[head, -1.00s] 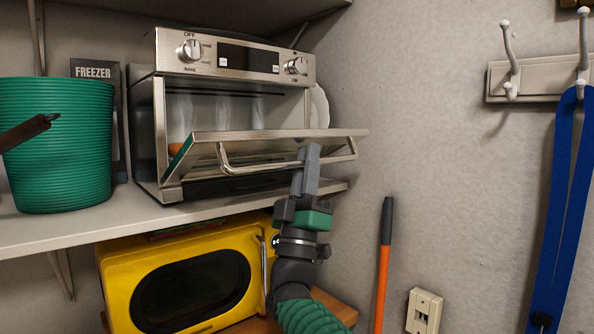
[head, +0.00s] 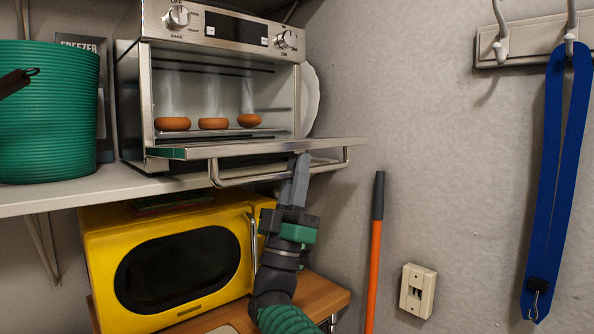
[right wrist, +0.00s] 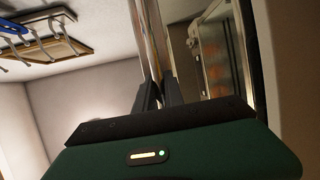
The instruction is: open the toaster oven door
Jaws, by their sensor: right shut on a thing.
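The toaster oven (head: 214,32) stands on the shelf in the head view. Its door (head: 270,147) is swung down to about level, and several brown round items (head: 213,123) show on the rack inside. A metal bar handle (head: 235,182) runs along the door's outer side. My right gripper (head: 298,170) is shut on the handle toward its right part, reaching up from below. In the right wrist view, the fingers (right wrist: 159,95) close around the shiny handle bar (right wrist: 150,40). My left gripper is not in view.
A green bucket (head: 50,115) stands left of the oven on the shelf (head: 60,197). A yellow microwave (head: 95,255) sits below. An orange pole (head: 373,270) leans near the wall at right. A blue strap (head: 552,190) hangs from a hook rack (head: 490,47).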

